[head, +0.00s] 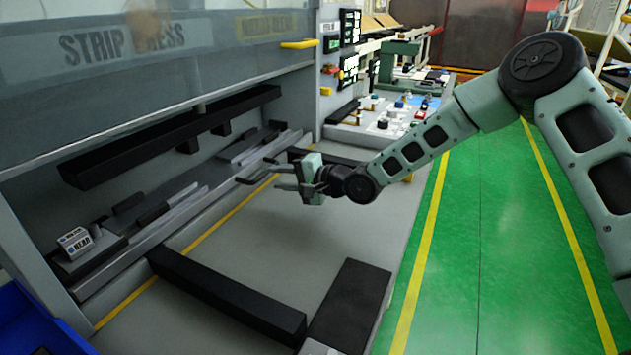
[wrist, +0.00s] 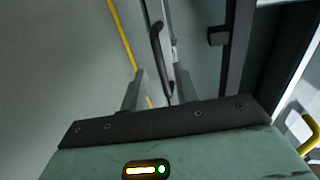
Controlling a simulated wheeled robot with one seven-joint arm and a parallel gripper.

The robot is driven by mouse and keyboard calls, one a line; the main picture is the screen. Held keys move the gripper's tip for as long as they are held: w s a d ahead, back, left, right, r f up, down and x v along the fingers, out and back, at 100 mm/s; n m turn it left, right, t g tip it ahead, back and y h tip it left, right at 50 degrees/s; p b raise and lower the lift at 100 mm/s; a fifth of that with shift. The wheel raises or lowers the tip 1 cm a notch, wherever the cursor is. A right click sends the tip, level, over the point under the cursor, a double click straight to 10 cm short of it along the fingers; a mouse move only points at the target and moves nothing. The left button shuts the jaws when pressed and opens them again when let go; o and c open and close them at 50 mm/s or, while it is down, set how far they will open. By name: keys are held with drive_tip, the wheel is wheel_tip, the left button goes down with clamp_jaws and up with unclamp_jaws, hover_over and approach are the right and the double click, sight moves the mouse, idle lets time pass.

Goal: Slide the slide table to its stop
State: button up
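The slide table (head: 172,222) appears to be the long grey bed with pale strips along the front of the press opening, at the left in the head view. A black bar handle (head: 250,180) sticks out near its far end. It also shows in the wrist view (wrist: 157,50), just ahead of my fingers. My gripper (head: 275,177) is at this handle, its fingers pointing left toward the press. In the wrist view my gripper (wrist: 160,88) has its two fingers apart, with the handle's near end between them in the picture. I cannot tell whether they touch it.
A dark overhead bar (head: 170,140) spans the press opening. A small labelled block (head: 75,243) sits at the near end. Black rails (head: 225,295) lie on the grey surface in front. A bench with small parts (head: 395,115) stands behind. The green floor (head: 480,230) at right is clear.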

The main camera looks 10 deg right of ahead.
drive_tip(key=v, duration=1)
drive_tip(key=shift+d, duration=0.15)
drive_tip(key=shift+s, duration=0.1)
